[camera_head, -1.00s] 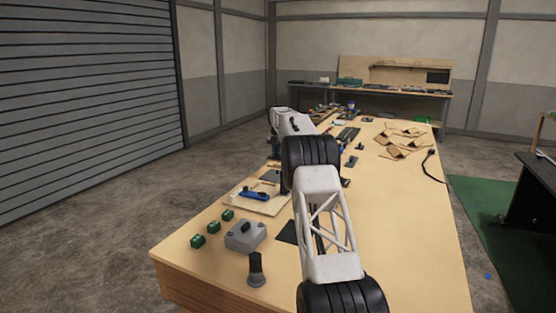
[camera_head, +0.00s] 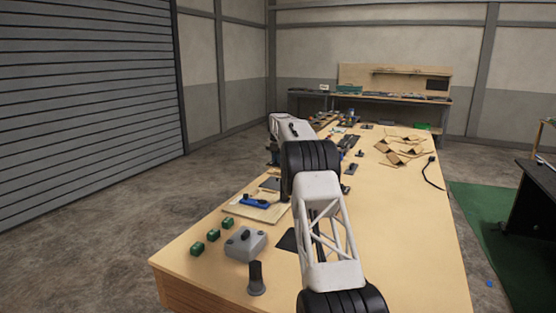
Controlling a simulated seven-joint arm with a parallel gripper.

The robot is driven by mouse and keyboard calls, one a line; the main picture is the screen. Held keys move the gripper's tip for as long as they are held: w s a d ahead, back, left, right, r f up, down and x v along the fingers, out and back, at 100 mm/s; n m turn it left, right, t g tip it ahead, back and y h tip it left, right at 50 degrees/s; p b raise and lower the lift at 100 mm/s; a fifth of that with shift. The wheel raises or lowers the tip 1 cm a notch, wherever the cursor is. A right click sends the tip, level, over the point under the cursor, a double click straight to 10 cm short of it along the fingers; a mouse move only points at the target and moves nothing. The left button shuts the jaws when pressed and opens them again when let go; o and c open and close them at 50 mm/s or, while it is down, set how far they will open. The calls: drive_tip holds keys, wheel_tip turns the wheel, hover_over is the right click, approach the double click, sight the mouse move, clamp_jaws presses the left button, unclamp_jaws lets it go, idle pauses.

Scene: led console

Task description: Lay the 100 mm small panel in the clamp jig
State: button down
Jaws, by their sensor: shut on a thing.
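The clamp jig is a pale wooden board (camera_head: 262,213) on the left side of the long table, with a blue clamp (camera_head: 255,202) on it. A flat dark piece (camera_head: 270,184) shows just beyond the board; I cannot tell whether it is the small panel. My arm reaches forward over the table, and its white wrist end (camera_head: 288,126) bends down beyond the jig. My gripper (camera_head: 273,157) is a small dark shape below the wrist, partly hidden by my arm. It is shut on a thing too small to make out.
A grey box (camera_head: 245,243) with a dark knob, several green blocks (camera_head: 213,235) and a dark upright post (camera_head: 256,277) stand nearer than the jig. A dark flat patch (camera_head: 287,240) lies beside my arm. Brown pieces (camera_head: 402,151) lie farther right; the right front is clear.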

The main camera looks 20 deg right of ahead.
drive_tip(key=shift+s+a+r, duration=0.1)
drive_tip(key=shift+s+a, duration=0.4)
drive_tip(key=shift+a, duration=0.15)
drive_tip(key=s+a, duration=1)
drive_tip(key=s, duration=0.1)
drive_tip(key=shift+s, duration=0.4)
drive_tip(key=shift+d+f, duration=0.1)
drive_tip(key=shift+f, duration=0.25)
hover_over(263, 197)
drive_tip(key=shift+f, duration=3.15)
drive_tip(key=shift+f, duration=1.1)
drive_tip(key=c, duration=1)
unclamp_jaws()
drive_tip(key=shift+r, duration=0.1)
drive_tip(key=shift+r, duration=3.8)
